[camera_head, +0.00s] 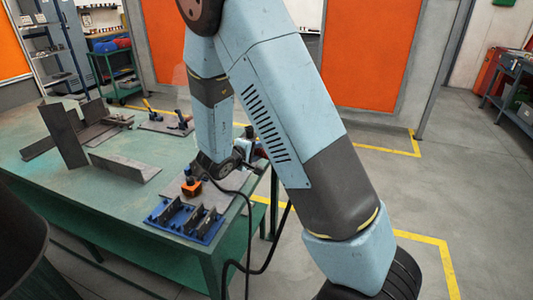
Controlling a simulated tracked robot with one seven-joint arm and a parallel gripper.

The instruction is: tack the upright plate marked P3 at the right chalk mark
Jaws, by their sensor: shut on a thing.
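My gripper (222,172) is at the near right part of the green table, low over a grey plate. It is shut on a dark tool with a black cable (249,225), mostly hidden by the gripper and arm. A tall dark upright plate (63,136) stands at the left of the table, away from my gripper. A low grey angle piece (125,165) lies in front of it. No P3 lettering or chalk mark can be read at this size.
A blue tray (160,212) holding dark pieces sits at the table's (90,205) near edge. An orange block (191,188) stands behind it. Clamps with blue and yellow handles (180,123) rest on a farther plate.

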